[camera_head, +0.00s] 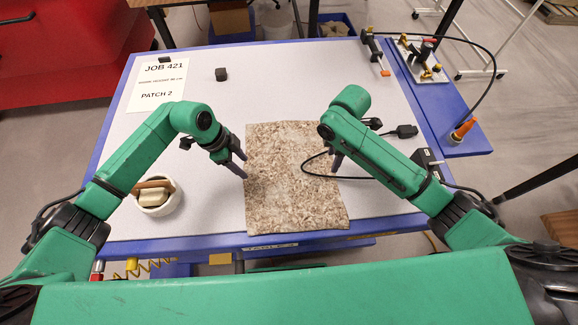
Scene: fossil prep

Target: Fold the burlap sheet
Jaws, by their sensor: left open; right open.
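The burlap sheet (290,200) is mottled brown and beige and lies flat and spread out near the middle of the table. Its near edge reaches close to the table's front edge. My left gripper (243,168) is open and empty at the sheet's left edge, with its fingertips over or near it. My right gripper (335,165) is open near the sheet's right side. The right forearm hides part of the sheet's upper right edge. I cannot tell whether either gripper touches the cloth.
A white bowl (158,205) with tan pieces stands at the left front. A paper sign (158,88) and a black cube (221,74) lie at the back left. A black cable crosses the sheet's right side. Clamps and a fixture plate (418,58) sit at the back right.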

